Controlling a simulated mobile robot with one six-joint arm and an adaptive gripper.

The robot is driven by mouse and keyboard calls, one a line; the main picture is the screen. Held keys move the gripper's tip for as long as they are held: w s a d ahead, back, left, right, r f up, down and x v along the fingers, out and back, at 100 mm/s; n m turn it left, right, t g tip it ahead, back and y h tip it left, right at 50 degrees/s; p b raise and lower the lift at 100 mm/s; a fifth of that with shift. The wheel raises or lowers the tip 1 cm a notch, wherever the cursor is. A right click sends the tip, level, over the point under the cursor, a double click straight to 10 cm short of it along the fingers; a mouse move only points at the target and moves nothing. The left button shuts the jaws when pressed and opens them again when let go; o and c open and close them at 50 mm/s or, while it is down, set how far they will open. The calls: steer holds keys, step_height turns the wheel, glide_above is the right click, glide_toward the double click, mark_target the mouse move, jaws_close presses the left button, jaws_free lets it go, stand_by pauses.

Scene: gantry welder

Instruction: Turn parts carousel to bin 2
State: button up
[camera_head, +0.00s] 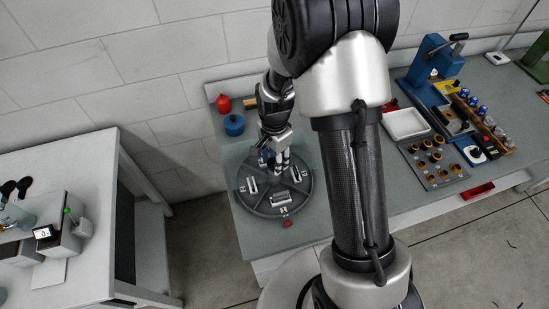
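The parts carousel (255,204) is a round dark grey turntable on the left end of the grey bench. It bears several small silver parts, and its bin numbers are too small to read. A small red piece (287,223) shows at its front rim. My gripper (274,172) points down over the back middle part of the carousel. Its fingers are small and partly merge with the parts behind them, so I cannot tell whether they are open, touch the carousel or hold anything. The rear of the carousel is partly hidden by my gripper.
A red item (223,103) and a blue round container (234,125) stand behind the carousel. To the right are a white tray (405,123), a plate of round parts (433,163) and a blue press (436,62). A separate table (75,172) stands left across a gap.

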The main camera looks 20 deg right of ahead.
jaws_close()
steer(key=shift+n, duration=0.4)
stand_by(0.4)
steer(key=shift+n, duration=4)
steer(key=shift+a+n, duration=0.1)
steer(key=shift+n, duration=4.5)
